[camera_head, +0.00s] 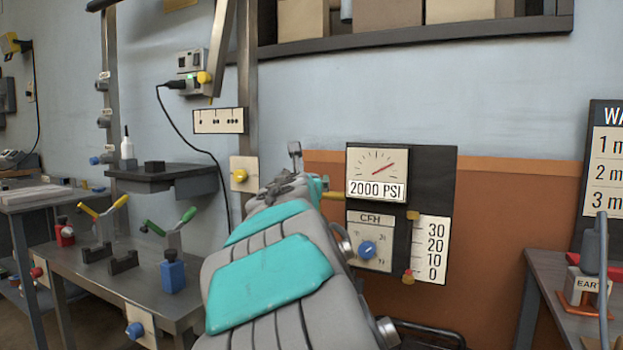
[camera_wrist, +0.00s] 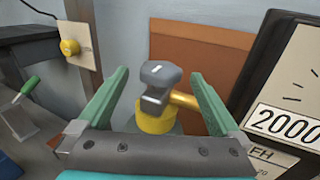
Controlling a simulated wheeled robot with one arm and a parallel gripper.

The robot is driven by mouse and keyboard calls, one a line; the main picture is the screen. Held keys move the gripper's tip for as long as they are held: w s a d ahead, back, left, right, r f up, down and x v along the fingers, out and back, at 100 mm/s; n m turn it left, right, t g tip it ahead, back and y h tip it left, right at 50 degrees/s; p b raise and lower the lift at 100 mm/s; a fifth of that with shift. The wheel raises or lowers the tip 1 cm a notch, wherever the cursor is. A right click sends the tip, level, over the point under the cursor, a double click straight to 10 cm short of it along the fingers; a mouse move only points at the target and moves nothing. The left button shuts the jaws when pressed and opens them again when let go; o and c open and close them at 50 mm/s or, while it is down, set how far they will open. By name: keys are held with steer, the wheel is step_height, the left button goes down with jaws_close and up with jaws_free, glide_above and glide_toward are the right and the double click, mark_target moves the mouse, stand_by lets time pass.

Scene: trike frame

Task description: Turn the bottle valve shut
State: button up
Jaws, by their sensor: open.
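The bottle valve (camera_wrist: 158,88) is in the middle of the wrist view. It has a grey knob with a white mark on top, a brass stem pointing right, and a yellow collar (camera_wrist: 153,121) below. My gripper (camera_wrist: 159,76) is open, with one green finger on each side of the knob. Gaps show between both fingers and the knob, so they look apart from it. In the head view my teal and grey arm reaches away and covers most of the bottle and valve. The gripper is too small there to make out clearly.
A black gauge panel (camera_head: 435,190) reading 2000 PSI stands close on the right, with a blue CFH knob (camera_head: 367,250). A yellow knob on a plate (camera_head: 239,176) is to the left. A workbench (camera_head: 110,280) with clamps and blocks lies further left.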

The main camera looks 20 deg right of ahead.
steer(key=shift+p+x, duration=0.35)
steer(key=shift+x, duration=3)
steer(key=shift+c, duration=0.2)
steer(key=c, duration=1.3)
